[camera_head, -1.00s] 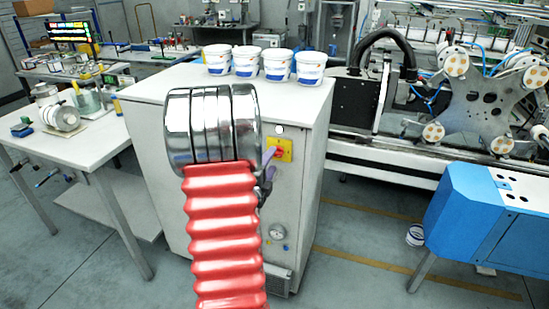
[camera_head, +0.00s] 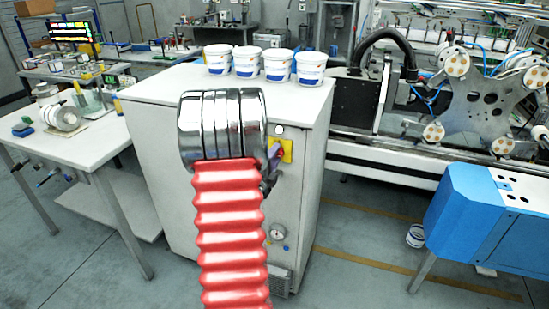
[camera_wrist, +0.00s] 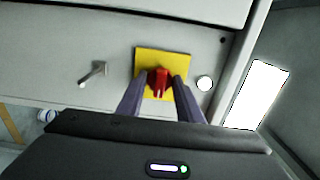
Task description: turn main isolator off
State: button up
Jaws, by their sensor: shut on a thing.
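The main isolator is a red rotary handle (camera_wrist: 158,82) on a yellow square plate (camera_wrist: 147,60), set in the side of the white cabinet (camera_head: 155,150). In the head view the yellow plate (camera_head: 287,150) is partly covered by my gripper and arm. My gripper (camera_wrist: 160,84) has its two purple-grey fingers on either side of the red handle and is shut on it. In the head view one purple finger (camera_head: 274,152) shows against the plate; the rest of the gripper is mostly hidden behind my arm.
A metal lever or latch (camera_wrist: 97,71) and a white round button (camera_wrist: 204,83) flank the plate. A gauge (camera_head: 278,231) sits lower on the cabinet. Several white tubs (camera_head: 247,62) stand on top.

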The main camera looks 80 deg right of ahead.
jog(key=shift+f, duration=0.1)
jog(key=shift+c, duration=1.4)
jog(key=shift+a, duration=0.25)
jog(key=shift+c, duration=0.5)
jog(key=shift+d, duration=0.2)
